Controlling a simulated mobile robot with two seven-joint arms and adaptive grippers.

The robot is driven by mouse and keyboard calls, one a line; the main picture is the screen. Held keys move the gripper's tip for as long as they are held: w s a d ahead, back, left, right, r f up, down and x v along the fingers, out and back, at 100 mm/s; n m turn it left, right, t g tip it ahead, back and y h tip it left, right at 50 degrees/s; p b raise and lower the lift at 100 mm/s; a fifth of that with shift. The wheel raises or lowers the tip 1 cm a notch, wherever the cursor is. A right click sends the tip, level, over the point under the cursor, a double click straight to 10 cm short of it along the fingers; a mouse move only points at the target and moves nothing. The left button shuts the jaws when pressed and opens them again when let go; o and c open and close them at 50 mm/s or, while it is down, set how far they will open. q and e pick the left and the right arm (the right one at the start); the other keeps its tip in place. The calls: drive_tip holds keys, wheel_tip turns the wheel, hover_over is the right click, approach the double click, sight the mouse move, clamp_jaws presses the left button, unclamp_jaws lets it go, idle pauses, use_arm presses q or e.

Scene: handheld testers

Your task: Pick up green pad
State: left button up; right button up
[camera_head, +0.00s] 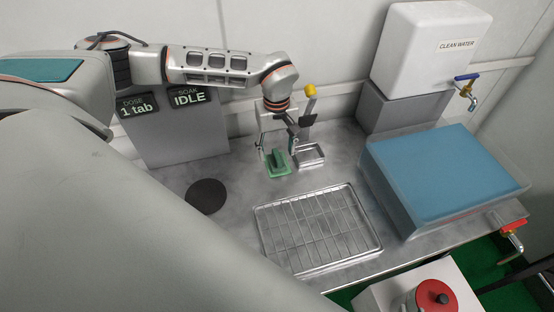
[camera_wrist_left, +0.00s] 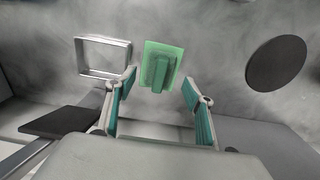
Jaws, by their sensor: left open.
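The green pad (camera_head: 284,170) lies on the grey metal counter. It is a flat green square with a raised block-like handle on top. In the left wrist view the pad (camera_wrist_left: 172,64) lies beyond and between the fingers. My left gripper (camera_head: 276,152) is open over the pad, pointing down. In the left wrist view my left gripper (camera_wrist_left: 158,86) has its fingers spread wide, with nothing between the pads. I cannot tell the exact height of the fingertips above the pad. My right gripper is not in view.
A small metal frame tray (camera_head: 310,154) stands close beside the pad. A black disc (camera_head: 206,196) lies left, a wire rack (camera_head: 263,238) in front. A blue-filled basin (camera_head: 440,177) and a white water tank (camera_head: 420,50) stand right. A grey display box (camera_head: 185,140) stands behind.

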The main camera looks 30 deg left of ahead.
use_arm(q)
drive_tip(key=shift+f, duration=1.45)
drive_tip(key=c, duration=1.1)
drive_tip(key=shift+r, duration=0.1)
